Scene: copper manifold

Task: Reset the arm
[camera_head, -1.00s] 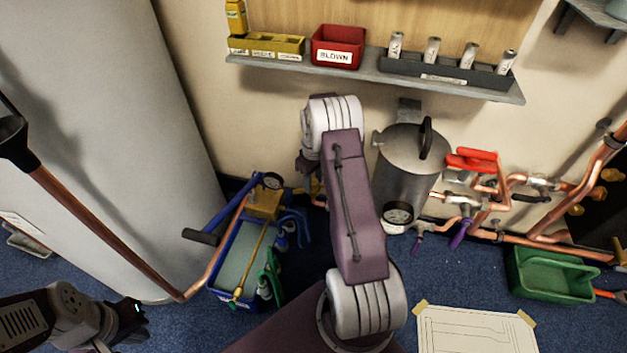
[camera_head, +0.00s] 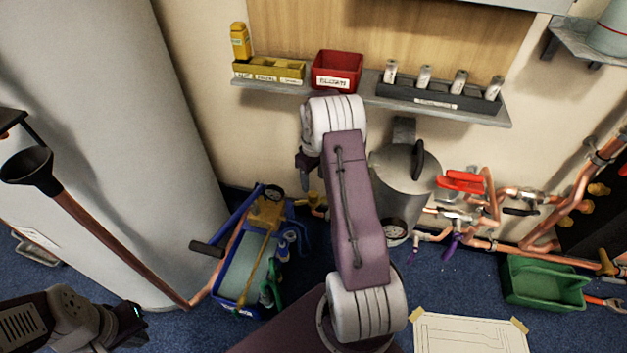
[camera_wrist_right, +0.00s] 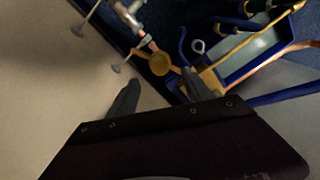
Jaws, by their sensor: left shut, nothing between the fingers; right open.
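My right arm (camera_head: 355,210) rises through the middle of the head view, bent at a pale ribbed elbow joint near the wall shelf. A dark end part beside that joint is mostly hidden, so its fingers cannot be made out there. In the right wrist view, my right gripper (camera_wrist_right: 160,92) has its two grey fingers spread apart with nothing between them. They point towards a blue tool tote (camera_wrist_right: 250,62) and a brass pipe fitting (camera_wrist_right: 159,63). My left gripper (camera_head: 136,322) is at the lower left of the head view, shut and empty, above the floor.
A shelf (camera_head: 290,90) holds a red bin (camera_head: 337,72) and several small canisters. A steel vessel (camera_head: 400,190), copper pipework (camera_head: 480,245) and a green tray (camera_head: 545,283) stand along the wall. A large grey cylinder (camera_head: 110,130) fills the left. A drawing sheet (camera_head: 470,333) lies in front.

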